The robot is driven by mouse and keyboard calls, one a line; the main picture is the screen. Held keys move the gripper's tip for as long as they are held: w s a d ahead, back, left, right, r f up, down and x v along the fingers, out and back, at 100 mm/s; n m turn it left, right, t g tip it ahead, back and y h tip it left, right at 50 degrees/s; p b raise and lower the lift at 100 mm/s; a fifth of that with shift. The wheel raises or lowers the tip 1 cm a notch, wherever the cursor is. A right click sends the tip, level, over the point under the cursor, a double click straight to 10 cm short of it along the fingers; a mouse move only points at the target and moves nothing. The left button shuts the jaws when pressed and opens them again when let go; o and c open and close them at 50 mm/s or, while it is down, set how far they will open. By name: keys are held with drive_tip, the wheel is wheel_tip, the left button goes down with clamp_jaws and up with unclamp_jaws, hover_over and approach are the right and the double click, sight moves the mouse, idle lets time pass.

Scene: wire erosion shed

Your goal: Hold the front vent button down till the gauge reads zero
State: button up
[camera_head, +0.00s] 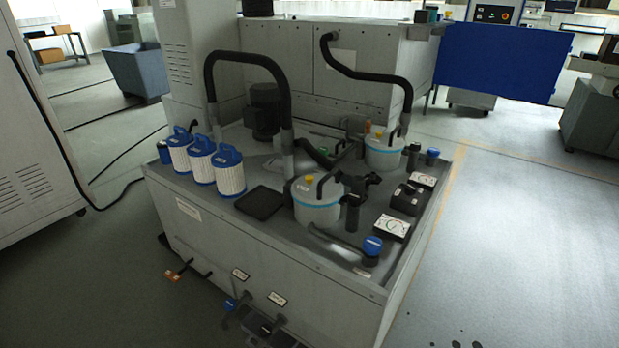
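The front filter pot (318,210) is a pale canister with a light blue band, standing near the middle of the grey tank top. A small yellow button (309,179) sits on its lid, beside a dark handle; I take this as the front vent button. A white-faced gauge (391,228) lies to the right of this pot; its needle is too small to read. A second, similar pot (384,154) stands further back, with another gauge (423,180) to its right. My gripper is not in view, and nothing is seen touching the yellow button.
Three white cartridges with blue tops (201,160) stand at the left of the tank top (290,235), near a black tray (260,202). Thick black hoses (290,90) arch above. A blue-capped fitting (372,246) stands at the front right corner. Open floor (510,240) lies to the right.

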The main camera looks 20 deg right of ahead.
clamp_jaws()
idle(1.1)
